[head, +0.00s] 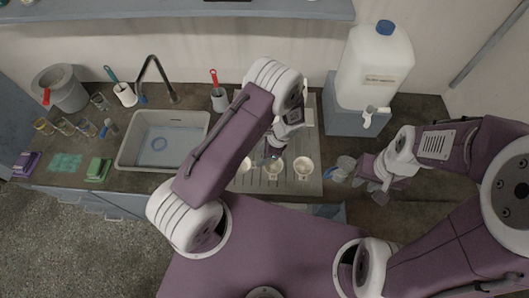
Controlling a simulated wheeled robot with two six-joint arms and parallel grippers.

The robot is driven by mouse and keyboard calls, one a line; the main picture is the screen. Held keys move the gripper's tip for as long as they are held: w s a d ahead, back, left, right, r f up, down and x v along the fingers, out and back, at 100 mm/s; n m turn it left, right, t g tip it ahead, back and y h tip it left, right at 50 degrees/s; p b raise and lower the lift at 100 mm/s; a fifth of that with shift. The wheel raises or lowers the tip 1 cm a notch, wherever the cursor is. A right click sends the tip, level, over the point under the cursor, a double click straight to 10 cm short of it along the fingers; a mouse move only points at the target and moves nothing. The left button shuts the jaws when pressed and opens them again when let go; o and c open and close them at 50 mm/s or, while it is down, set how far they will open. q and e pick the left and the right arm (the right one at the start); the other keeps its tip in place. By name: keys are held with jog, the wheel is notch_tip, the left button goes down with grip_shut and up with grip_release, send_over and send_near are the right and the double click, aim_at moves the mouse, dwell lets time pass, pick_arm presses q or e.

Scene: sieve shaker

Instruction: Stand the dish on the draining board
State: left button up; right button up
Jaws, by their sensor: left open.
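The draining board (312,187) is a pale ribbed panel right of the sink. Three small white dishes stand in a row on it: a left one (244,166), partly hidden by my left arm, a middle one (275,168) and a right one (303,168). I cannot tell which is the task's dish. My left gripper (271,154) is open, just above or behind the middle dish. My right gripper (363,174) is right of the board, beside a clear glass-like item (344,166). Whether it grips that item is too small to tell.
The sink (164,139) with its dark tap (153,70) lies left of the board. A large white container (375,70) with a spigot stands on a grey-blue block (345,121) at the back right. Jars (64,126), a grey bucket (63,89) and sponges (97,170) occupy the left counter.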

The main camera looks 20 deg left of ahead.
pick_arm(q)
jog(key=s+a+r+n+t+h, duration=0.1)
jog(key=s+a+r+n+h, duration=0.1)
jog(key=s+r+n, duration=0.5)
jog(key=s+a+r+n+t+h, duration=0.15)
jog(key=s+r+n, duration=0.25)
jog(key=r+n, duration=0.7)
jog(key=f+b, duration=0.1)
jog(key=b, duration=0.1)
jog(key=f+m+b, duration=0.1)
jog(key=f+b, duration=0.1)
jog(key=b, duration=0.1)
jog(key=f+m+h+b, duration=0.1)
jog(key=f+b, duration=0.1)
jog(key=shift+w+f, duration=0.1)
jog(key=shift+w, duration=0.2)
